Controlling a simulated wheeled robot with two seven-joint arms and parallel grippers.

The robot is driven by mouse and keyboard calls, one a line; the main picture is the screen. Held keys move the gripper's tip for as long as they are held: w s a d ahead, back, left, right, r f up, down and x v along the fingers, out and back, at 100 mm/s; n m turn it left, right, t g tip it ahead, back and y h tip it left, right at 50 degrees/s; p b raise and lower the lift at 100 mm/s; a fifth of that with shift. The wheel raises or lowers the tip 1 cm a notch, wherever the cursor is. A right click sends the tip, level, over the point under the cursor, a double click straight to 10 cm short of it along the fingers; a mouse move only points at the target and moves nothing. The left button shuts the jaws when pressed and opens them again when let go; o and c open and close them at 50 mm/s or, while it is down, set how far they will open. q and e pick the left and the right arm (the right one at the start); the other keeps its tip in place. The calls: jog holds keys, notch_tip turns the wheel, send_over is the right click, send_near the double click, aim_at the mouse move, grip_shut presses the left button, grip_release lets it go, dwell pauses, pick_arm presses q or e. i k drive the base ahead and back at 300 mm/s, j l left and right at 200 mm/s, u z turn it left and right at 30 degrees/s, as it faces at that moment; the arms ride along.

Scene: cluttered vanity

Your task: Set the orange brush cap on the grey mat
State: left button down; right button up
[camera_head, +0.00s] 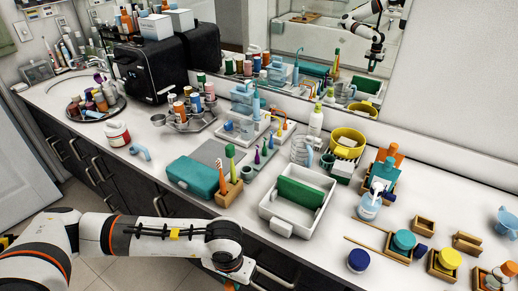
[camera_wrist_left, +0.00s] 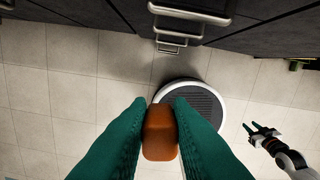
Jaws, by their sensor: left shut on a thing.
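The orange brush cap (camera_wrist_left: 160,133) is pinched between the green fingers of my left gripper (camera_wrist_left: 160,112) in the left wrist view. In the head view my left gripper (camera_head: 232,281) is at the bottom, in front of the counter edge, and a bit of orange shows at its tip. The wrist view shows floor below the cap. The grey mat (camera_head: 211,152) lies flat on the counter behind the teal case, which hides part of it. My right gripper (camera_wrist_left: 262,131) shows small at the right of the wrist view, its green fingers apart and empty.
The teal case (camera_head: 192,176) and a wooden holder with brushes (camera_head: 228,190) stand between my left gripper and the mat. A white tray (camera_head: 270,209) with a green divider is to the right. A metal tray with bottles (camera_head: 186,122) stands behind the mat.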

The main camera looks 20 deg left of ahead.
aim_at(206, 152)
jog(key=j+z, duration=0.2)
jog(key=j, duration=0.45)
jog(key=j+z, duration=0.2)
jog(key=j, duration=0.45)
jog(key=k+j+z, duration=0.2)
jog(key=j, duration=0.4)
jog(key=j+z, duration=0.25)
jog(key=j, duration=0.4)
